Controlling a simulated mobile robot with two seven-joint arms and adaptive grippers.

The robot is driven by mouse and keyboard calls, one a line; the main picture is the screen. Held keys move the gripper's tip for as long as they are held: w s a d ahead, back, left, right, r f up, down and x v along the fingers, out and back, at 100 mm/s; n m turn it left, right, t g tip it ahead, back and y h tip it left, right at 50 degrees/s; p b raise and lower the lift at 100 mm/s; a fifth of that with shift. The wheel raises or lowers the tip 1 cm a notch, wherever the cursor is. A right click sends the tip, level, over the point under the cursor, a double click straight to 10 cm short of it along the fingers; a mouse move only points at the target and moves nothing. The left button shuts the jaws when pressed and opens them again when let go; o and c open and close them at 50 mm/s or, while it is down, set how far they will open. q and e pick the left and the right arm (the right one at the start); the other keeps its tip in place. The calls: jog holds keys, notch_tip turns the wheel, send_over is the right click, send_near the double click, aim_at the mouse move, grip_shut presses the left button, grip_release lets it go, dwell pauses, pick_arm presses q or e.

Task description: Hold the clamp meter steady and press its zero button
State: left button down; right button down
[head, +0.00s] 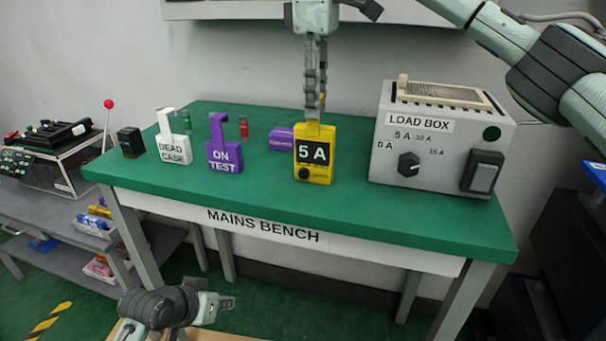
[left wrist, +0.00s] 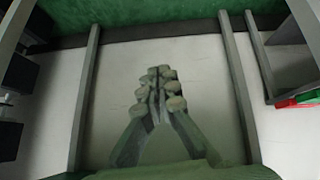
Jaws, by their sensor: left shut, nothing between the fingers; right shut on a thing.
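The yellow clamp meter (head: 327,171) is upright at the middle of the green bench, its dark display reading 5 A. A round black button (head: 304,174) is low on its front face, with small lettering beside it that I cannot read. My right gripper (head: 313,112) comes down from above and is shut on the top of the clamp meter. I cannot tell whether the meter's base touches the bench. My left gripper (head: 226,303) is shut and empty, low in front of the bench and well away from the meter. Its closed fingers also show in the left wrist view (left wrist: 158,78).
The load box (head: 440,145) stands right of the meter. Left of it are a purple ON TEST block (head: 224,158), a white DEAD CASE block (head: 174,150) and a black block (head: 131,142). A purple piece (head: 281,139) lies just behind-left. The bench front (head: 330,208) is clear.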

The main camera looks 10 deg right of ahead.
aim_at(304, 174)
pick_arm(q)
jog(key=s+d+r+m+h, duration=0.1)
jog(key=d+r, duration=0.3)
jog(key=r, duration=0.4)
jog(key=s+d+r+m+h, duration=0.2)
jog(key=d+r+m, duration=0.1)
jog(key=r, duration=0.6)
jog(key=s+d+r+m+h, duration=0.1)
jog(key=d+r+m+h, duration=0.1)
jog(key=d+r, duration=0.3)
jog(key=shift+s+r+m, duration=0.2)
jog(key=shift+r+m, duration=0.05)
jog(key=shift+r, duration=0.9)
jog(key=shift+s+r+m, duration=0.15)
jog(key=shift+r+m, duration=0.1)
jog(key=shift+r, duration=0.85)
jog(key=shift+w+d, duration=0.55)
jog(key=shift+w, duration=0.8)
jog(key=shift+w+d, duration=0.55)
jog(key=shift+w, duration=0.85)
jog(key=shift+w+d, duration=0.55)
jog(key=shift+w, duration=0.8)
jog(key=shift+w, duration=0.1)
jog(key=shift+w+d, duration=0.15)
jog(key=shift+w, duration=0.15)
